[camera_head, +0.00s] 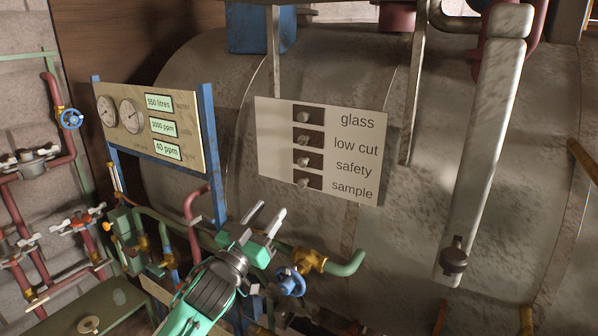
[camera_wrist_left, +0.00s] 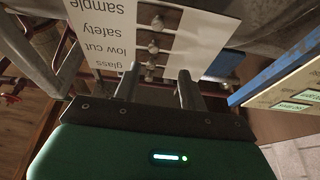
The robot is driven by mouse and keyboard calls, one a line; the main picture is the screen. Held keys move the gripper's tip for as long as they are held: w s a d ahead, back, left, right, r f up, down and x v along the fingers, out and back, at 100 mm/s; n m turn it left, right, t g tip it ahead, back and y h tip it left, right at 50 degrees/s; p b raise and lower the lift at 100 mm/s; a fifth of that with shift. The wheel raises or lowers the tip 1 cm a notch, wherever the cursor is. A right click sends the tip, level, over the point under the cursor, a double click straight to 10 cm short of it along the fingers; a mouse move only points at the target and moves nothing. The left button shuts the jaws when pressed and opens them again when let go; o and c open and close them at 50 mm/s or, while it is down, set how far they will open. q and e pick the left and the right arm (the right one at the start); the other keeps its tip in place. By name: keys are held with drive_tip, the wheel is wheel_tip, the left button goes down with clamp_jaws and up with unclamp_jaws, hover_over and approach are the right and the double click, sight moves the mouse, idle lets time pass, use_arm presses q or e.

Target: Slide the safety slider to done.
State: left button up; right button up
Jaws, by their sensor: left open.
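The label board (camera_head: 272,150) is a pale plate on the big tank, with slots marked glass, low cut, safety and sample. The safety slider (camera_head: 302,161) is a small round grey knob in the third dark slot from the top, towards the slot's left side. It also shows upside down in the left wrist view (camera_wrist_left: 153,47), beside the word safety. My left gripper (camera_head: 265,216) is open and empty, below and left of the board, apart from it. Its two fingers (camera_wrist_left: 157,71) point towards the board in the wrist view. My right gripper is not in view.
A gauge panel (camera_head: 186,105) on blue posts stands left of the board. Green pipework (camera_head: 345,266) with a blue valve wheel (camera_head: 290,281) lies beside my left gripper. A pale upright bar (camera_head: 484,150) stands to the right. The space before the board looks clear.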

sight(301, 164)
use_arm(q)
drive_tip(key=p+x, duration=0.1)
drive_tip(key=x, duration=0.3)
drive_tip(key=r+p+x, duration=0.1)
drive_tip(key=p+x, duration=0.1)
drive_tip(key=x, duration=0.2)
drive_tip(key=s+r+p+x, duration=0.1)
drive_tip(key=p+x, duration=0.1)
drive_tip(key=x, duration=0.2)
drive_tip(key=shift+w+d+r, duration=0.1)
drive_tip(key=shift+d, duration=0.2)
drive_tip(key=shift+x, duration=0.8)
clamp_jaws()
